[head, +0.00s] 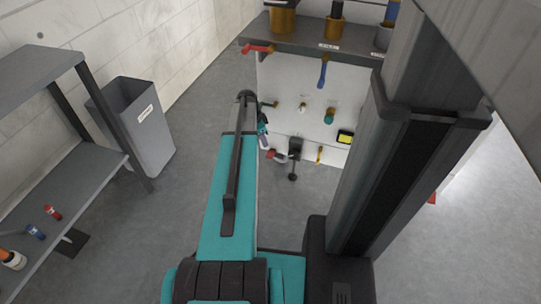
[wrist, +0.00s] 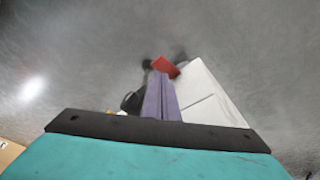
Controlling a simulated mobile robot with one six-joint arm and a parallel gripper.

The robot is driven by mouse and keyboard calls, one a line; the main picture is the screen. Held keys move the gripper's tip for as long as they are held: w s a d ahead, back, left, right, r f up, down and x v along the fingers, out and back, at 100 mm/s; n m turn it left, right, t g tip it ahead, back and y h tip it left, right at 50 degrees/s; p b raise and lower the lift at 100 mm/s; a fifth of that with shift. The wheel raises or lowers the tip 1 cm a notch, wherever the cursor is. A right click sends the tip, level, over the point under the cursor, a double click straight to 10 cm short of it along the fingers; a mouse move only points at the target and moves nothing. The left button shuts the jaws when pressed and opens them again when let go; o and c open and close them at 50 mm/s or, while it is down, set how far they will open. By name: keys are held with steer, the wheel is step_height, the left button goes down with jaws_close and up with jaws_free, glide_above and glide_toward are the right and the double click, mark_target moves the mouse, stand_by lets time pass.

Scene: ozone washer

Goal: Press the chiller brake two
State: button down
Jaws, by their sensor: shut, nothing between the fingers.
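At the foot of the white panel in the head view are a red piece (head: 273,155) and a black pedal-like part (head: 293,177). I cannot read any label that tells which is chiller brake two. My gripper (head: 265,146) hangs at the far end of my teal arm, close to the red piece. In the wrist view my gripper (wrist: 160,76) is shut and empty, its purple-grey fingers together. A red block (wrist: 166,67) shows right at the fingertips, partly covered by them; I cannot tell whether they touch. Dark parts behind it are blurred.
The white panel (head: 290,95) carries several knobs, a blue handle (head: 323,72) and a yellow display (head: 345,136). A grey bin (head: 140,130) and a grey shelf (head: 85,185) with small items stand on the left. Floor between the shelf and my arm is clear.

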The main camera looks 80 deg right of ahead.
mark_target(269, 156)
steer(key=shift+f, duration=0.1)
steer(key=shift+b+x, duration=2.6)
steer(key=shift+x, duration=0.85)
steer(key=shift+f, duration=0.1)
